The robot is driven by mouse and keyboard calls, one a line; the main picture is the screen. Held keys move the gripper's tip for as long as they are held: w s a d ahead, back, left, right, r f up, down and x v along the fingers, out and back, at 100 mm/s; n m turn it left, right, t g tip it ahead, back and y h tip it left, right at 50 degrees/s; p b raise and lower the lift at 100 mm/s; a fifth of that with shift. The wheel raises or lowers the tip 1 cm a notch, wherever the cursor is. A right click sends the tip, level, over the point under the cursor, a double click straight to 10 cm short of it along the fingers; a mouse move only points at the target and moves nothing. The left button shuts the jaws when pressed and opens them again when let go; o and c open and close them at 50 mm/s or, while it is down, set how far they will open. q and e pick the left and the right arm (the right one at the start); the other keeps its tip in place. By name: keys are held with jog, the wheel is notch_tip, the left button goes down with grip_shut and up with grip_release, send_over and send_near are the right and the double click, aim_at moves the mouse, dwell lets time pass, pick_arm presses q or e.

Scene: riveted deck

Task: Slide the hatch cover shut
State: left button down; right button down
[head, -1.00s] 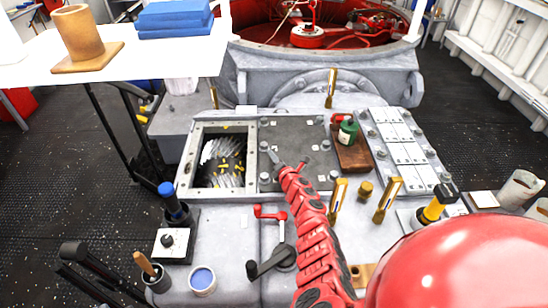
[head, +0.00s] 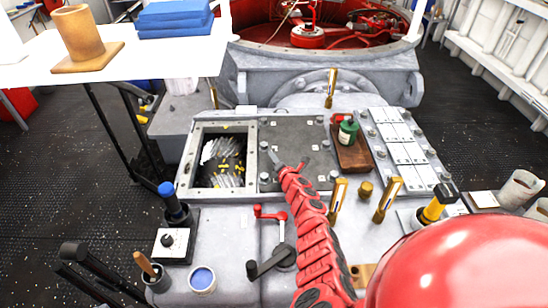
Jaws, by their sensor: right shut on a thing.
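The hatch cover (head: 309,136), a flat dark grey plate with bolts around it, lies on the grey deck in the middle. To its left is the open hatch (head: 188,170), a light-framed rectangular opening with dark inside, pale streaks and yellow bits. My right gripper (head: 276,160), at the end of the red arm, is at the cover's left part, beside the opening. It is shut on what looks like a handle of the cover; the jaws hide most of it. My left gripper is not in view.
A wooden block with a green-topped item (head: 347,131) stands at the cover's right edge. Brass posts (head: 338,195) and a red-and-black crank (head: 270,262) stand near my arm. A white table (head: 110,70) is at the back left.

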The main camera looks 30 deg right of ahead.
dwell(0.3)
jog(key=w+a, duration=0.1)
jog(key=a, duration=0.1)
jog(key=w+a+b, duration=0.1)
jog(key=a, duration=0.2)
jog(key=w+a+b, duration=0.1)
jog(key=w+a, duration=0.1)
jog(key=a, duration=0.1)
jog(key=shift+a, duration=0.1)
jog(key=c, duration=0.9)
grip_release()
jog(key=shift+s+d, duration=0.1)
jog(key=shift+d, duration=0.1)
jog(key=shift+s, duration=0.15)
